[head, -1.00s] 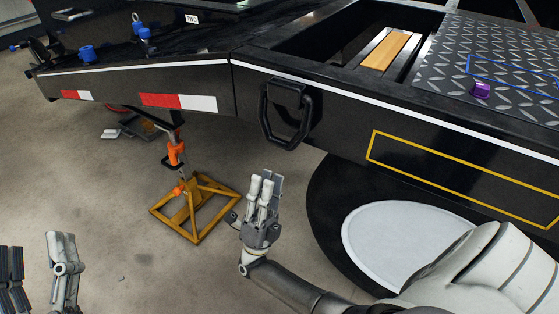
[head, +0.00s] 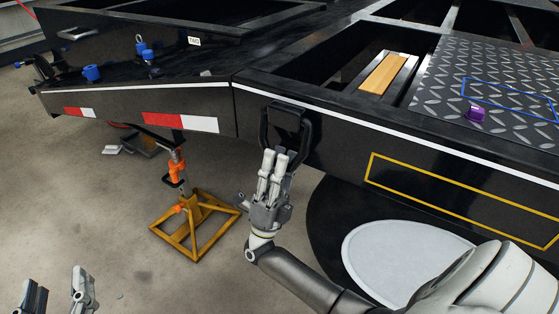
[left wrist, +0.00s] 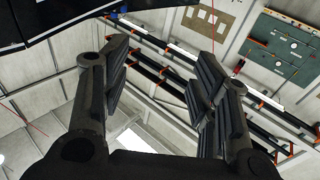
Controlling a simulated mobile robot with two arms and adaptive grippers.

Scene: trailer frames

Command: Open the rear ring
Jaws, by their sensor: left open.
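A black ring-shaped handle (head: 307,128) hangs on the dark side of the trailer, just below the white stripe. My right gripper (head: 276,152) points upward at the handle. Its fingers overlap the lower part of the ring in the head view and hide it. I cannot tell whether they touch the ring, nor whether they are open or shut. My left gripper (head: 60,272) is low at the left edge of the head view, open and empty, far from the handle. In the left wrist view its two fingers (left wrist: 160,85) stand apart with nothing between them.
A yellow jack stand (head: 197,228) stands on the floor left of my right gripper. A dark wheel with a white disc (head: 405,255) is below the trailer at right. A purple object (head: 475,114) lies on the tread plate. The floor at left is mostly clear.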

